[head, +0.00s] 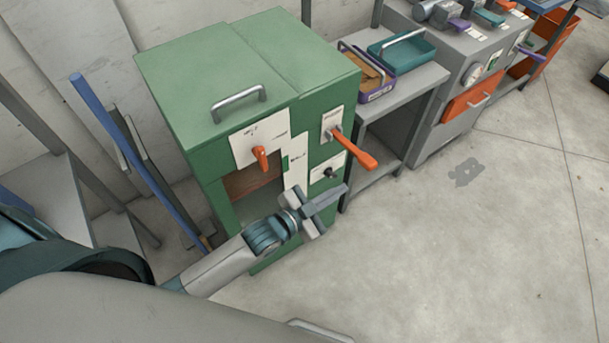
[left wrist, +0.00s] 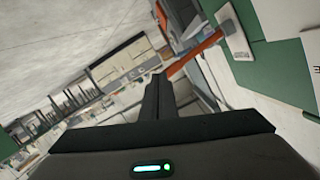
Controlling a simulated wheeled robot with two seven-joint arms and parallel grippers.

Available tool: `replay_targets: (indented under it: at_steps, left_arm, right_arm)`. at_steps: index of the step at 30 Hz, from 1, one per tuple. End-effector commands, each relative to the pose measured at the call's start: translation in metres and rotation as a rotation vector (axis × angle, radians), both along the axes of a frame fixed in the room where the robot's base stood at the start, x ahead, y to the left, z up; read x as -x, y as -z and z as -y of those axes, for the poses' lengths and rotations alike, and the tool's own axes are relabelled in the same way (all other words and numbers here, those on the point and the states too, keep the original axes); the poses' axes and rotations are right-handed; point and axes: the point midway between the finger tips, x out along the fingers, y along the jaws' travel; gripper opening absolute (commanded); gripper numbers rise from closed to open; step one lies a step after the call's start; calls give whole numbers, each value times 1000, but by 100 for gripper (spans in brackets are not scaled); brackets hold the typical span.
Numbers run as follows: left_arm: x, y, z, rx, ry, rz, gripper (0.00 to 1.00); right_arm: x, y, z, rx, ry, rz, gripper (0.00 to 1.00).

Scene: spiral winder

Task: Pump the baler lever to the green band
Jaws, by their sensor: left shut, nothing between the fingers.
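The baler is a green cabinet (head: 180,75) with a silver handle on its top. Its lever has an orange grip (head: 357,152) and sticks out from a white plate on the right part of the front, pointing right and down. The lever also shows in the left wrist view (left wrist: 196,55), beyond my fingers. My left gripper (head: 335,194) is shut and empty, below the lever and in front of the cabinet, apart from the lever in the head view. A smaller orange handle (head: 261,157) sits on another plate to the left. I cannot make out a green band. My right gripper is not in view.
A grey bench (head: 418,82) right of the baler holds a purple tray (head: 378,95) and a teal tray (head: 402,50). A grey machine with an orange drawer (head: 468,100) stands farther right. A blue pole (head: 130,150) leans at the left. The floor at the right is open.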

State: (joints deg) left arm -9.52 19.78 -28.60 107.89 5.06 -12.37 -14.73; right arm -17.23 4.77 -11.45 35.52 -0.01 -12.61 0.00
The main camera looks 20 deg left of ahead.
Motion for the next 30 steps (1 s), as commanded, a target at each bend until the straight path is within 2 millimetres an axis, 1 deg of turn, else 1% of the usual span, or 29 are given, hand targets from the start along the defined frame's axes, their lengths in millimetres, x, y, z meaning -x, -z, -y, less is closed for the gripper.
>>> replay_targets:
  at_steps: [23, 26, 30]
  left_arm:
    - [-1, -1, -1, 5, -2, -3, 0]
    - [-5, -6, -4, 28, -9, -18, 0]
    - [-14, -20, -13, 93, -26, -62, 0]
  right_arm:
    - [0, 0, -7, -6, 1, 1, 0]
    - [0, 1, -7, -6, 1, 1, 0]
    - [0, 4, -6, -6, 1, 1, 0]
